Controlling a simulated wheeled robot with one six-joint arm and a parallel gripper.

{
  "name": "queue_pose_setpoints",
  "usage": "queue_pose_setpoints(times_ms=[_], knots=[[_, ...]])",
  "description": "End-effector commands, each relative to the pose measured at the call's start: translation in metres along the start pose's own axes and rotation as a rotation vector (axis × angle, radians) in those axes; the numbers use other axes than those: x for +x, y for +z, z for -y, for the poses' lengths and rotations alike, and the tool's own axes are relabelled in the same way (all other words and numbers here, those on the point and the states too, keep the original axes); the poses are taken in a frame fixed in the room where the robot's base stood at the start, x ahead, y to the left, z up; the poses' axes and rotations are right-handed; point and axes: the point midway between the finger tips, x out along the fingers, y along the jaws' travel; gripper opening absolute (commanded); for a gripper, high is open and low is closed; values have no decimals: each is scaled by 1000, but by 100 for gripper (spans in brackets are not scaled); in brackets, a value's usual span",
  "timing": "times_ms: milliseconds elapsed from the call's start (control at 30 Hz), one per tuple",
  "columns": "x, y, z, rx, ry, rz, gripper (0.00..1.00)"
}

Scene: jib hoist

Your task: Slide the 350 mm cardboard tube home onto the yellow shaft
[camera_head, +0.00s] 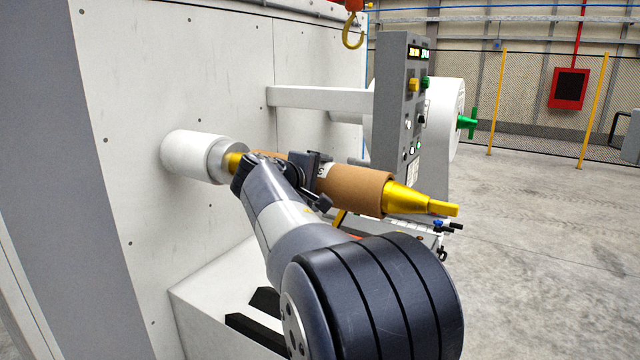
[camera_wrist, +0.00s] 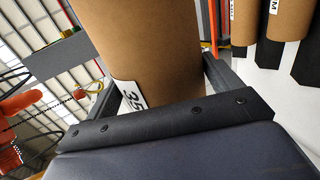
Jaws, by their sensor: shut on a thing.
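The brown cardboard tube (camera_head: 353,184) is around the yellow shaft (camera_head: 420,203), whose tapered end sticks out of the tube on the right. A short piece of yellow shaft also shows at the left, beside the grey and white hub (camera_head: 212,157) on the wall. My gripper (camera_head: 292,172) is shut on the tube near its middle and partly hides it. In the wrist view the tube (camera_wrist: 150,45) fills the space between the fingers (camera_wrist: 165,95), with a white label reading "35" in part. My arm hides where the tube's left end lies against the hub.
A grey control panel (camera_head: 402,105) stands behind the shaft, with a white roll (camera_head: 443,125) and green handle behind it. A yellow hook (camera_head: 353,30) hangs above. The wrist view shows other labelled tubes (camera_wrist: 288,20) at upper right. Open floor lies to the right.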

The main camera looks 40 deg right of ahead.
Motion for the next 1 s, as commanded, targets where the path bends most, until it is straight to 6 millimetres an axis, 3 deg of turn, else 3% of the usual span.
queue_pose_setpoints(times_ms=[567, 1000], knots=[[-1, -1, -2, 2, 4, -2, 38], [-1, -17, -3, 2, 4, -3, 38]])
